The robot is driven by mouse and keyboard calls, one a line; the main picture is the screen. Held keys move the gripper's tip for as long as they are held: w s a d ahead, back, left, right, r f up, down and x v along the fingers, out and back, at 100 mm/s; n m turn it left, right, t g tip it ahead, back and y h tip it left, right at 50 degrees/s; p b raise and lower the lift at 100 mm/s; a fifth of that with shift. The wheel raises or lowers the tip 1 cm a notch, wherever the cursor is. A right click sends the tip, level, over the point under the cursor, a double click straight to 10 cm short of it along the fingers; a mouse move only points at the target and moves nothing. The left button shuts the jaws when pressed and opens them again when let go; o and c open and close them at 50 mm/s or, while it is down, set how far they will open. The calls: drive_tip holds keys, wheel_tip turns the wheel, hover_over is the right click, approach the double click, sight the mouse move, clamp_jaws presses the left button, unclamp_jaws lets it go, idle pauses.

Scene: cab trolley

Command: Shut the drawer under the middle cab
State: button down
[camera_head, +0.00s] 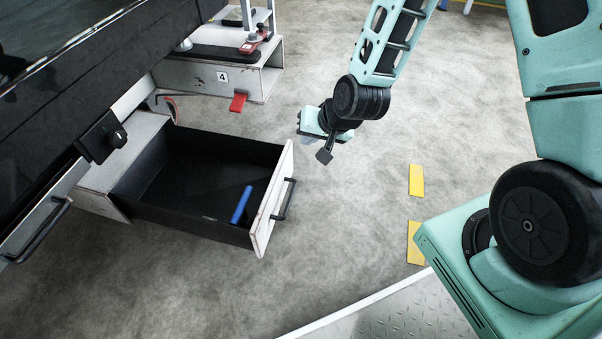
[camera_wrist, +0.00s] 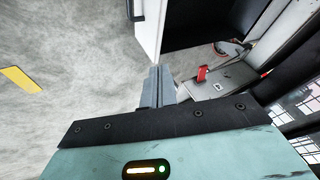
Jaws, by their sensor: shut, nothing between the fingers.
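The drawer (camera_head: 271,207) has a pale, scuffed front, black walls and a dark bar handle (camera_head: 285,201). It stands pulled well out of the white cabinet (camera_head: 105,180) below the dark bench. A blue cylinder (camera_head: 241,205) lies inside it near the front. My gripper (camera_head: 306,138) is up and to the right of the drawer front in the head view, apart from the handle. In the wrist view my gripper's fingers (camera_wrist: 158,88) are together and empty. The drawer front (camera_wrist: 149,25) and its handle (camera_wrist: 137,9) show at the top there.
A cabinet marked 4 (camera_head: 222,77) with a red pedal (camera_head: 238,102) stands beyond the drawer; the red pedal also shows in the wrist view (camera_wrist: 201,74). A black box with a knob (camera_head: 102,137) hangs at left. Open concrete floor with yellow marks (camera_head: 416,180) lies right of the drawer.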

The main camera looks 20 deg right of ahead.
drive_tip(key=w+d+f+m+t+b, duration=0.1)
drive_tip(key=d+f+m+b, duration=0.2)
drive_tip(key=f, duration=0.4)
drive_tip(key=n+b, duration=0.1)
drive_tip(key=b, duration=0.6)
approach(288, 157)
drive_tip(key=shift+h, duration=0.4)
drive_tip(key=shift+a+x, duration=0.2)
drive_tip(key=shift+x, duration=0.9)
drive_tip(key=shift+a+x, duration=0.2)
drive_tip(key=shift+x, duration=0.95)
drive_tip(key=shift+s, duration=0.1)
